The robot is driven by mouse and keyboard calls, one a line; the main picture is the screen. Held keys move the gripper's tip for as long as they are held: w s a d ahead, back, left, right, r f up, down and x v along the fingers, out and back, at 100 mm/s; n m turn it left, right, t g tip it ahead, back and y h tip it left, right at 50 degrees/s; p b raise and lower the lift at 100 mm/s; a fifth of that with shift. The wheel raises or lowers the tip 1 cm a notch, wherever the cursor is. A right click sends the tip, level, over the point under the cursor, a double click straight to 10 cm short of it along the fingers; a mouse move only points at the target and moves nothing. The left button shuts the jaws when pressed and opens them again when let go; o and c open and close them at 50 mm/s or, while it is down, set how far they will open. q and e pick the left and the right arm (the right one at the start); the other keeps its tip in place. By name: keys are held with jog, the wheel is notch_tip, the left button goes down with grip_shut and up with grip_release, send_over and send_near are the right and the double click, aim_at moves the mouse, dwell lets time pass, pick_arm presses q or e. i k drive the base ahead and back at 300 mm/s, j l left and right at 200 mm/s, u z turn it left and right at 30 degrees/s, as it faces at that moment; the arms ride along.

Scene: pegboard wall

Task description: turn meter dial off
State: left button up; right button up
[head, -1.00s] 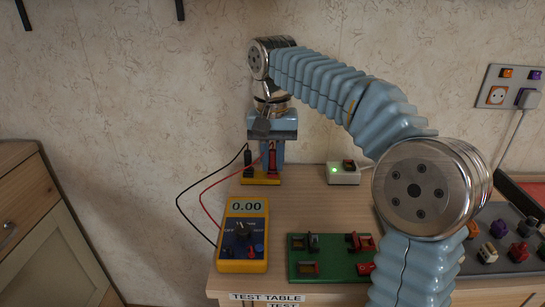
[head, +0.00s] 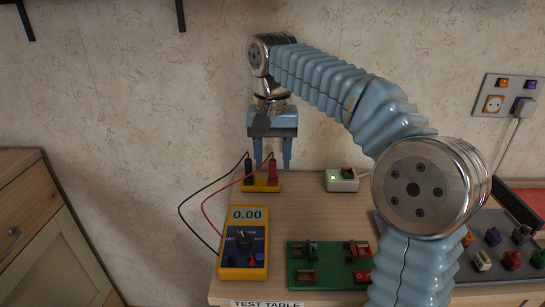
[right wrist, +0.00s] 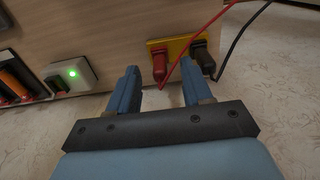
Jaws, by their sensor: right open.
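The yellow multimeter (head: 244,245) lies on the left front of the table. Its display (head: 247,214) reads 0.00, and its dark dial (head: 243,240) sits mid-face; the exact pointer angle is too small to tell. My right gripper (head: 272,166) is open and empty, pointing down above the yellow probe block at the back of the table. The red plug (head: 272,172) and black plug (head: 248,171) stand in that block. In the right wrist view, the red plug (right wrist: 159,64) shows beyond and between my open fingers (right wrist: 158,90). My left gripper is out of view.
A yellow block (head: 261,187) holds the plugs, with red and black leads running to the meter. A white box (head: 342,181) with a green light stands at the back. A green board (head: 303,278) with red and dark parts lies in front. Bare table (head: 300,215) lies between.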

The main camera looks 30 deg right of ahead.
aim_at(244, 240)
jog(key=k+j, duration=0.1)
jog(key=k, duration=0.4)
jog(key=k+j, duration=0.15)
jog(key=k, duration=0.35)
jog(key=k+j, duration=0.1)
jog(key=k, duration=0.4)
